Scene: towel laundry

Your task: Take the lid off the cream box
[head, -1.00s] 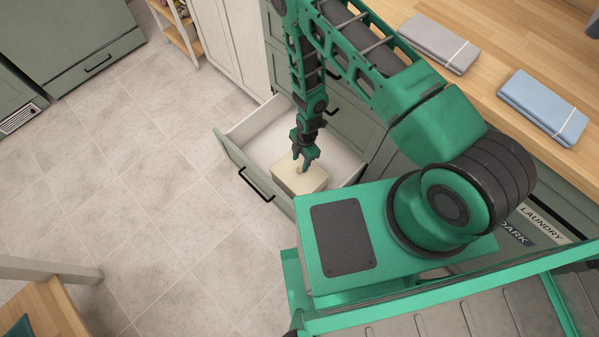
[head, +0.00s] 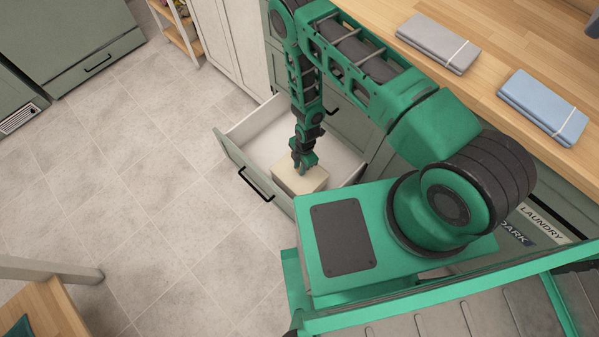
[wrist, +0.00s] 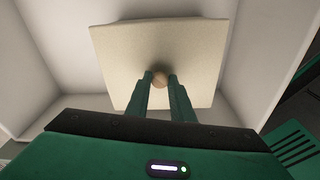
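The cream box (head: 312,182) sits in the open drawer, near its front right corner. Its flat cream lid (wrist: 120,60) fills the upper middle of the wrist view, with a small round wooden knob (wrist: 160,80) on top. My gripper (head: 300,172) points down over the lid. In the wrist view its two green fingers (wrist: 160,77) stand on either side of the knob and appear to touch it, shut on it. The lid appears to rest on the box. In the head view the fingers hide the knob.
The pulled-out drawer (head: 240,168) has pale walls around the box, with free room to its left. A wooden counter (head: 480,85) above holds a grey folded towel (head: 438,43) and a blue one (head: 543,105). The tiled floor at left is clear.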

